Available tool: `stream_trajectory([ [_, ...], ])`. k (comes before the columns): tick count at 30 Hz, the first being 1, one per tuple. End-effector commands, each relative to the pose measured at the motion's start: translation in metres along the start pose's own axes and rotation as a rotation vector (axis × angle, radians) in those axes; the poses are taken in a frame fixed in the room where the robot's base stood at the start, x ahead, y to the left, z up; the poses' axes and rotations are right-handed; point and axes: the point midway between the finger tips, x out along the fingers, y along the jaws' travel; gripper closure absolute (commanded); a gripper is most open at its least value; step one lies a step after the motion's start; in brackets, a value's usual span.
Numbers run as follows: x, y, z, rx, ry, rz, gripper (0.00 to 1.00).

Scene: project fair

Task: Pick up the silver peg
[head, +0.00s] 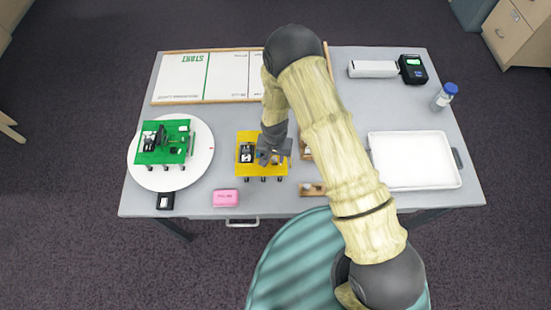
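I cannot clearly make out the silver peg in the head view. My gripper (270,156) is low over the yellow board (247,171) near the middle of the table, pointing down. Its fingers are small and dark against the dark parts on that board, so I cannot tell whether they are open or hold anything. A wooden piece (312,189) with a small pale part on it shows right of the yellow board, and another wooden bit (306,151) shows above it. My arm covers the area to their right.
A green board (145,155) with dark parts rests on a white round plate (146,181) at left. A pink block (225,197) lies at the front edge. A white tray (414,160), blue-capped bottle (442,98) and black device (412,69) are at right. A whiteboard (180,78) lies at back left.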

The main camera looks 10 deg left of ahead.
Motion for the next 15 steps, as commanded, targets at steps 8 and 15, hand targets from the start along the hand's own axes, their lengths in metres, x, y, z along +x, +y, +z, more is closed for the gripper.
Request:
stream_trajectory([
  [8,-0.0002,-0.0022,0.0011,-0.005,0.000,0.000,0.96],
  [15,-0.0003,0.0003,-0.0002,0.001,0.000,0.000,1.00],
])
